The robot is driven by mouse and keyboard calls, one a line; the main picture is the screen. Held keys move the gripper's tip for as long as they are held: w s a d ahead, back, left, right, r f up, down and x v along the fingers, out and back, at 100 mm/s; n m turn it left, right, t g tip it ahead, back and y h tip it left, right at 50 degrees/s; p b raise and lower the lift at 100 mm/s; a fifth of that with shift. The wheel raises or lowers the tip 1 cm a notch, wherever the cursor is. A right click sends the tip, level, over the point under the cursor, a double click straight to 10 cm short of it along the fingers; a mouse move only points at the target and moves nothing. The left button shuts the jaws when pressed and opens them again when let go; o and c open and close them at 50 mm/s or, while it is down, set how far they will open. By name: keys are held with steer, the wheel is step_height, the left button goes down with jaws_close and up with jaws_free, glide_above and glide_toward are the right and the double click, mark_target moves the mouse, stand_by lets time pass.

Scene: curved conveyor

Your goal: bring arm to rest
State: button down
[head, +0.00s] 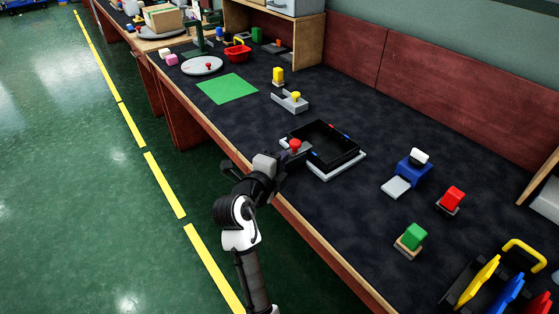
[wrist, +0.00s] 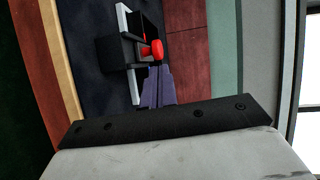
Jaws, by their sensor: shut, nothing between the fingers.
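My arm reaches up from the bottom of the head view, with my gripper (head: 281,163) at the front edge of the dark worktop. In the wrist view the two fingers of my gripper (wrist: 157,80) are together with nothing between them. Their tips point at a red knob (wrist: 154,49) and partly overlap it in the picture. I cannot tell whether they touch it. In the head view the red knob (head: 295,145) sits at the left side of a black open tray (head: 346,160) on a light base.
A blue block with a white knob (head: 417,157), a red block (head: 452,198) and a green block (head: 413,236) stand to the right. A green mat (head: 227,88), a round white plate (head: 202,66) and a red basket (head: 238,53) lie farther back. Floor at left is clear.

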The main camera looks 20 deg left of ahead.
steer(key=b+v, duration=0.1)
steer(key=v, duration=0.8)
